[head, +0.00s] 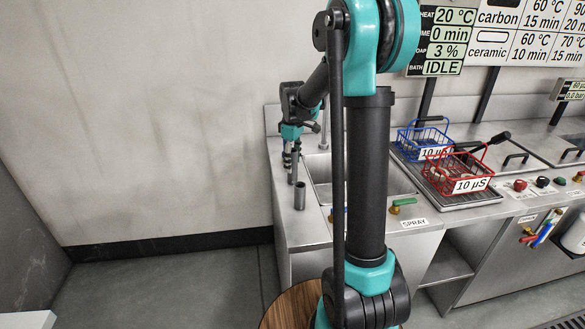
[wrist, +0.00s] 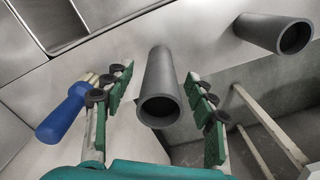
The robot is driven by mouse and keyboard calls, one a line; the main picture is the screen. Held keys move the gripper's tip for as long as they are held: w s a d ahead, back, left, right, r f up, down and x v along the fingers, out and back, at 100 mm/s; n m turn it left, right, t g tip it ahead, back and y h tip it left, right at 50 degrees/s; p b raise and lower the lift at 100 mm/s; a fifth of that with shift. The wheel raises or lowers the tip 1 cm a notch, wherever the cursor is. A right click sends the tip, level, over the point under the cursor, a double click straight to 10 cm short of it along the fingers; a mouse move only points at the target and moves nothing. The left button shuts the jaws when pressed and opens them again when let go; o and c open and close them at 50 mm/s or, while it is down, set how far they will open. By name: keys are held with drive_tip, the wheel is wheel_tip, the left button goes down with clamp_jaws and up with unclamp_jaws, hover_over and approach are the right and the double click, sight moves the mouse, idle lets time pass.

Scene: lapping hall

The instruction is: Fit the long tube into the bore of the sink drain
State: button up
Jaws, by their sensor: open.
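My gripper (head: 292,158) is open and points down over the left end of the steel counter. In the wrist view its fingers (wrist: 163,84) stand on either side of a grey tube (wrist: 160,78), with a gap to each finger. This tube stands upright on the counter, its open end facing the wrist camera. A second grey tube (head: 299,196) stands upright nearer the counter's front edge; it also shows at the upper right of the wrist view (wrist: 268,30). I cannot tell for certain which tube is longer. The sink basin (head: 322,172) lies just right of the gripper; its drain bore is hidden.
A blue-handled item (wrist: 62,112) is left of the fingers in the wrist view. Blue (head: 420,136) and red (head: 456,172) wire baskets stand right of the sink. A wall (head: 160,120) is close on the left. My arm hides part of the sink.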

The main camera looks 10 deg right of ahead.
sight(292, 177)
drive_tip(key=shift+f, duration=1.45)
drive_tip(key=shift+c, duration=0.2)
clamp_jaws()
drive_tip(key=shift+r, duration=0.2)
